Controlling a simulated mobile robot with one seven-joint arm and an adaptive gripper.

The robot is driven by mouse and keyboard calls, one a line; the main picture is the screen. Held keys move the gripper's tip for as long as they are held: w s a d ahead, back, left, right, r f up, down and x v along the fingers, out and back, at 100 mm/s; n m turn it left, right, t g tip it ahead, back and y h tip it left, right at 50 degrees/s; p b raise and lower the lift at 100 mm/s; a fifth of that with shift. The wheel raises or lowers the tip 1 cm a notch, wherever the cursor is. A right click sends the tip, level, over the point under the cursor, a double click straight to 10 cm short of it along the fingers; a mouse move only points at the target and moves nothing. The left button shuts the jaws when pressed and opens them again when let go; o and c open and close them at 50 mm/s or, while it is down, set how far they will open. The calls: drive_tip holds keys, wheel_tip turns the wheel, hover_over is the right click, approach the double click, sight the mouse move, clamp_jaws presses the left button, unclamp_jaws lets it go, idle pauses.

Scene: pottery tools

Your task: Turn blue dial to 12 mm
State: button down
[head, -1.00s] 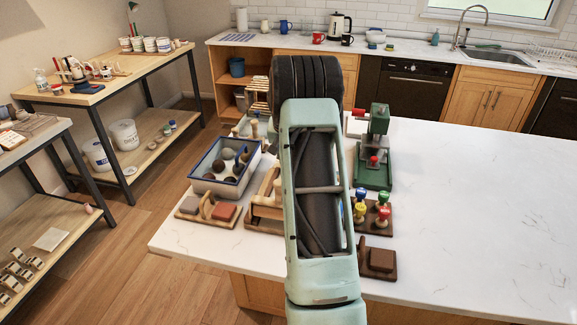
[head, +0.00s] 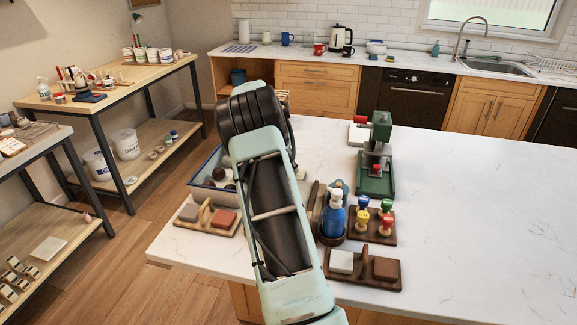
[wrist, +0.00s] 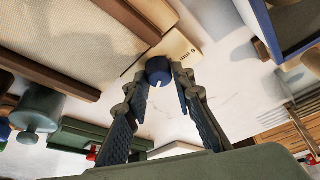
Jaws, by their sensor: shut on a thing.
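The blue dial (wrist: 158,69) shows in the wrist view, a short dark-blue knob with a pale mark on its lower edge. It sits at a pale wooden plate (wrist: 178,52) printed with a number and "mm"; the number is too small to read surely. My gripper (wrist: 164,76) has its two fingertips on either side of the dial and is shut on it. In the head view my own arm hides the dial and the gripper.
On the white counter (head: 470,220) stand a green press (head: 376,165), a blue pump bottle (head: 334,213), coloured stamps (head: 374,216) and a blue-rimmed tray (head: 215,193). Wooden block holders (head: 362,268) lie near the front edge. The counter's right side is clear.

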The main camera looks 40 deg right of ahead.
idle(0.4)
drive_tip(key=c, duration=1.7)
unclamp_jaws()
drive_tip(key=shift+o, duration=0.2)
drive_tip(key=v, duration=1.2)
drive_tip(key=shift+r, duration=0.1)
